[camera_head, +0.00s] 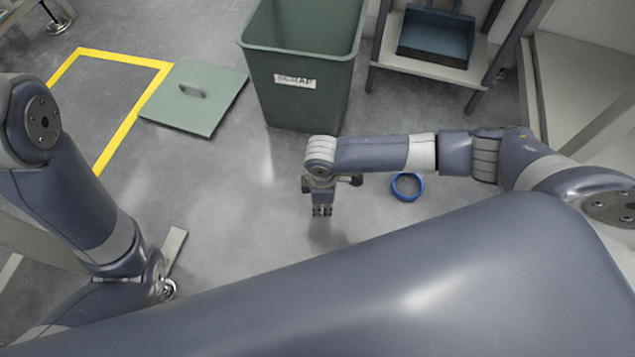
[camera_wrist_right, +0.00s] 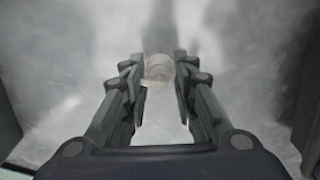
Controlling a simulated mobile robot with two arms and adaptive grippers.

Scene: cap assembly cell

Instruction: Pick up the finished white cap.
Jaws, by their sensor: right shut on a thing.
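A small round off-white cap (camera_wrist_right: 159,71) sits between the fingertips of my right gripper (camera_wrist_right: 160,85) in the right wrist view. The gripper is shut on the cap, with a finger on each side. In the head view my right gripper (camera_head: 322,211) points down over the grey floor, and the cap cannot be made out there. My left arm comes in from the left in the head view, but its gripper does not show.
A green scrap bin (camera_head: 305,85) stands at the back, its green lid (camera_head: 194,98) on the floor to its left. A blue ring (camera_head: 407,186) lies right of the gripper, under my right arm.

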